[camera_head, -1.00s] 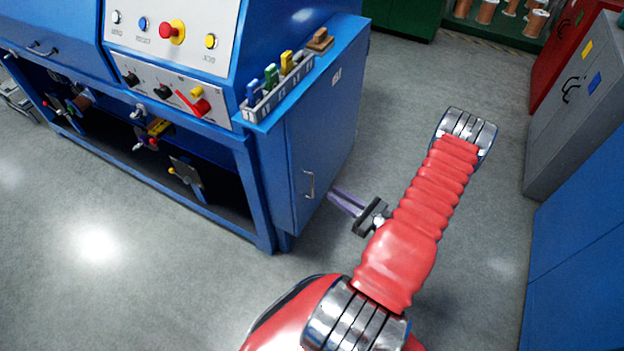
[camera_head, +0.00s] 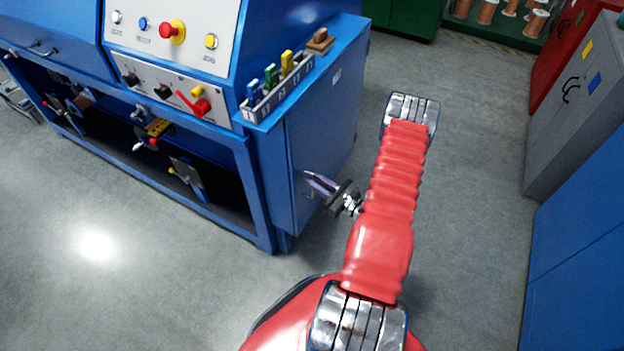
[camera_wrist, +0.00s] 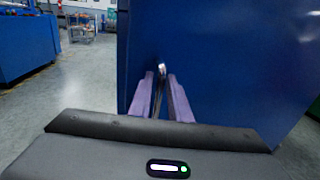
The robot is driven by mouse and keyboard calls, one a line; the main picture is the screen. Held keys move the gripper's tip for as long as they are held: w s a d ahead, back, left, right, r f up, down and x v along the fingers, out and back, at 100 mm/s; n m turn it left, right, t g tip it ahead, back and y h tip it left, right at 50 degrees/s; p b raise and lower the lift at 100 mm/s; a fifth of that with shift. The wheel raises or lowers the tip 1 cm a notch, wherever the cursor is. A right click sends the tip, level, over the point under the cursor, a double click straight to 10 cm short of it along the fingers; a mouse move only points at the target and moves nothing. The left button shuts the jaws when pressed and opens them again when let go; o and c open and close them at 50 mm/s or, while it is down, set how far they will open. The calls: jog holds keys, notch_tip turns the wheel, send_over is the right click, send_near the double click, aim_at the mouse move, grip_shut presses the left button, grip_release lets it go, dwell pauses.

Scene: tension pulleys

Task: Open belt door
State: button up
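The belt door (camera_head: 318,130) is the blue panel on the right side of the blue machine; it looks closed, with a small pale label near its top. In the wrist view the blue panel (camera_wrist: 215,60) fills the middle. Its metal handle (camera_wrist: 162,69) shows between the fingertips there; in the head view my fingers hide most of it. My gripper (camera_head: 312,181), with purple fingers, is at the door's handle side. In the wrist view the gripper (camera_wrist: 161,78) has its fingers apart, one on each side of the handle; contact cannot be told.
The machine's control panel (camera_head: 170,40) has several buttons and knobs. A tray of coloured tools (camera_head: 278,85) and a brown block (camera_head: 320,40) are on the machine's top edge. Grey cabinets (camera_head: 580,110) and blue cabinets (camera_head: 580,260) stand at the right. Open floor lies between them and the machine.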

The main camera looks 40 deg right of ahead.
jog(key=shift+w, duration=0.15)
grip_shut()
dwell(0.5)
